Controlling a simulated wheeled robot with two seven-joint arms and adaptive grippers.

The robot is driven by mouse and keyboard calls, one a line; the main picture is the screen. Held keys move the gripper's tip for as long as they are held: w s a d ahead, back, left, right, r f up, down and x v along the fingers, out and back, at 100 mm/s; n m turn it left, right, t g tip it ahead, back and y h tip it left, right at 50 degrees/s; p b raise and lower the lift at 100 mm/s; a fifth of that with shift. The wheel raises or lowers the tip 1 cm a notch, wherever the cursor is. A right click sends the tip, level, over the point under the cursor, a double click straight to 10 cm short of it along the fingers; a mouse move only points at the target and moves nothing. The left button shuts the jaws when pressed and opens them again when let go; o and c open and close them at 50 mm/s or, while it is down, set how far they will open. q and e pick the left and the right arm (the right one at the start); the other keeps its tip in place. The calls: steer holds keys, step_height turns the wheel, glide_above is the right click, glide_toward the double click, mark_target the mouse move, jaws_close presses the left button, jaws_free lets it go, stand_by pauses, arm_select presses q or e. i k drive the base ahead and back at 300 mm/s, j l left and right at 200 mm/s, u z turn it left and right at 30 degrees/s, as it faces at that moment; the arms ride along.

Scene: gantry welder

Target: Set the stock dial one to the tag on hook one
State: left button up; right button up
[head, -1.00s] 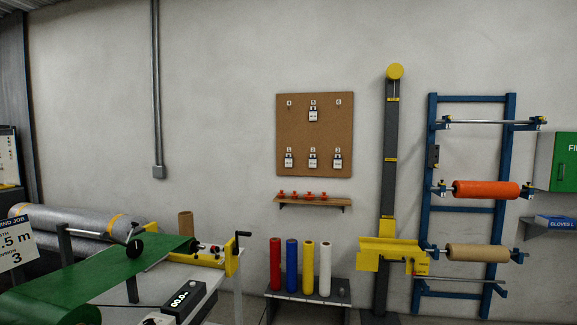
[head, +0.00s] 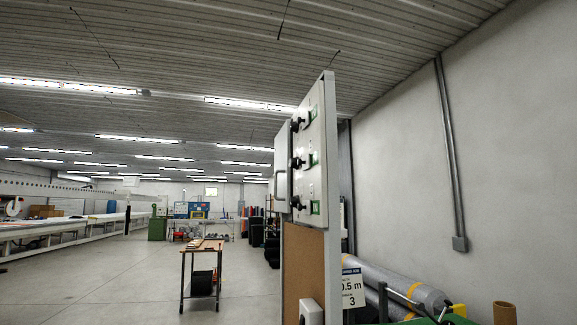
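A pale upright panel (head: 318,180) stands right of the middle in the head view, seen at a steep angle. Its face carries three black dials, one above another: a top dial (head: 300,119), a middle dial (head: 296,162) and a bottom dial (head: 296,202). A small green-marked label sits beside each. I cannot read the labels or the dial settings at this angle, nor tell which is stock dial one. The board with the hooks and tags is out of view. Neither of my grippers is in view.
Below the dials is a brown board (head: 304,268) with a white box (head: 311,312) at its foot. Silver rolls (head: 405,290) and a job sign (head: 352,288) stand to the right. A small wooden-topped table (head: 203,246) stands on the open floor at left.

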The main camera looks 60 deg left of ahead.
mark_target(293, 125)
steer(key=u, duration=1.7)
